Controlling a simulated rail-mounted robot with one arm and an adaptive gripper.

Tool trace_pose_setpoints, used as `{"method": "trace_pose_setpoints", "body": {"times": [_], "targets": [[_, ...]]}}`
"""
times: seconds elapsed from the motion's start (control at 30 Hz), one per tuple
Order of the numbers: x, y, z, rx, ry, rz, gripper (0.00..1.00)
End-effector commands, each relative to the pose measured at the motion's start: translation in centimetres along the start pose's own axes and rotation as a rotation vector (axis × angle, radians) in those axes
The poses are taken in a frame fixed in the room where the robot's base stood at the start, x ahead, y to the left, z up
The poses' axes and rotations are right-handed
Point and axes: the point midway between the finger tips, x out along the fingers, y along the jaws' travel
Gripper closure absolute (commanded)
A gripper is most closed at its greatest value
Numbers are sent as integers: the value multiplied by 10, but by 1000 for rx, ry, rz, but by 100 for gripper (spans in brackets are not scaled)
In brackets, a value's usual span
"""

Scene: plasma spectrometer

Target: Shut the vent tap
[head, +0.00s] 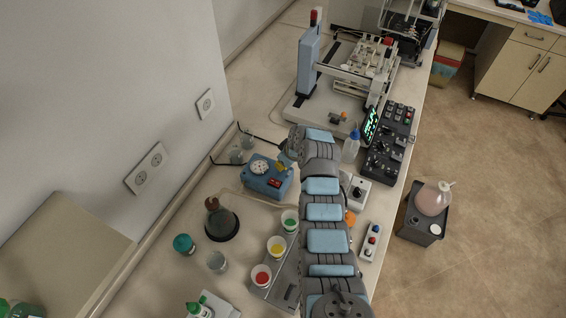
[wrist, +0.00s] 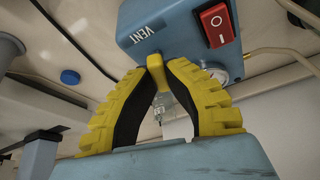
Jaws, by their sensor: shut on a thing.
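The vent tap (wrist: 156,70) shows in the wrist view as a small yellow lever just below the white VENT label on a blue box (wrist: 165,22). My gripper (wrist: 158,72) has its two yellow ribbed fingers closed on this lever, one on each side. My gripper is at the box's upper right corner there; the tap is too small or hidden to make out.
A wash bottle (head: 351,147) and a black control panel (head: 388,145) are right of my arm. Cables run to the wall behind the box.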

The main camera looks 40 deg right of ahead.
Motion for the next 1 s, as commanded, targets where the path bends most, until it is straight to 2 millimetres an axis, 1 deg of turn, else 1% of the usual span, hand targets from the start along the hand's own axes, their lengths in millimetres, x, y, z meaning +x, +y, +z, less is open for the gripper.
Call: {"method": "trace_pose_setpoints", "body": {"times": [0.1, 1.0], "targets": [[2, -4, 0, 94, -2, 39, 100], [6, -6, -1, 879, -2, 365, 100]]}}
